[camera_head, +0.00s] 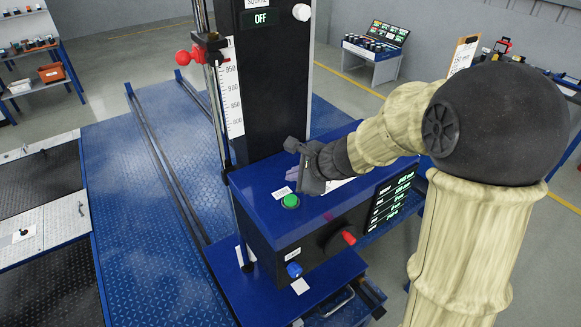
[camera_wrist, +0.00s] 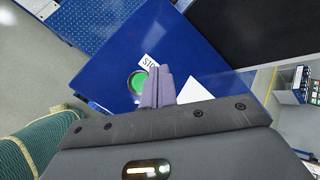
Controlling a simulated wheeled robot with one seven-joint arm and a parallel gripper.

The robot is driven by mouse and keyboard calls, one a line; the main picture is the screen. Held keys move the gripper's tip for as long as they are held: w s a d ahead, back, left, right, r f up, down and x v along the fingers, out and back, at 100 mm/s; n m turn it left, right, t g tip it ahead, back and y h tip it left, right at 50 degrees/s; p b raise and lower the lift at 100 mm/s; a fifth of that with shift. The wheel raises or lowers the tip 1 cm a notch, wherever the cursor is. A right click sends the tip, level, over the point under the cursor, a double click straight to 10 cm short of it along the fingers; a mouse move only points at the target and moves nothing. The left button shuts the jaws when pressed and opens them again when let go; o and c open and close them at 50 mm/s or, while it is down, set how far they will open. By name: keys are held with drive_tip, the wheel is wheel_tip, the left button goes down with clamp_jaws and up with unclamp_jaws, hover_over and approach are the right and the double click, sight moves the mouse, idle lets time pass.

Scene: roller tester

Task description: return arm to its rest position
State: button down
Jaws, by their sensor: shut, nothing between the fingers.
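My arm reaches in from the right in the head view, bent at a large dark joint. My gripper (camera_head: 293,174) hangs over the top of the blue control box (camera_head: 262,187), close to the green button (camera_head: 290,201). In the wrist view my gripper (camera_wrist: 158,82) shows its two grey fingers together with nothing between them. The green button (camera_wrist: 138,82) lies just left of the fingertips there, partly covered by them. I cannot tell whether the fingertips touch the box or the button.
A dark column (camera_head: 265,80) with a scale (camera_head: 231,90) and a red knob (camera_head: 183,57) rises behind the box. A blue platform (camera_head: 150,180) spreads left.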

drive_tip(key=shift+s, duration=0.1)
drive_tip(key=s+d+f+n+g+h+b, duration=0.2)
drive_tip(key=s+d+f+n+h, duration=0.1)
drive_tip(key=s+d+f+n, duration=0.2)
drive_tip(key=s+d+f+n+g+h+b, duration=0.1)
drive_tip(key=s+d+f+n+h+b, duration=0.1)
drive_tip(key=s+d+f+n, duration=0.3)
drive_tip(key=s+d+n+h, duration=0.1)
drive_tip(key=s+d+n, duration=0.3)
drive_tip(key=s+n, duration=0.3)
drive_tip(key=shift+s+d+n+g+h, duration=0.2)
drive_tip(key=shift+s+n+g+h, duration=0.1)
drive_tip(key=shift+s+n+g, duration=0.1)
drive_tip(key=shift+w, duration=0.1)
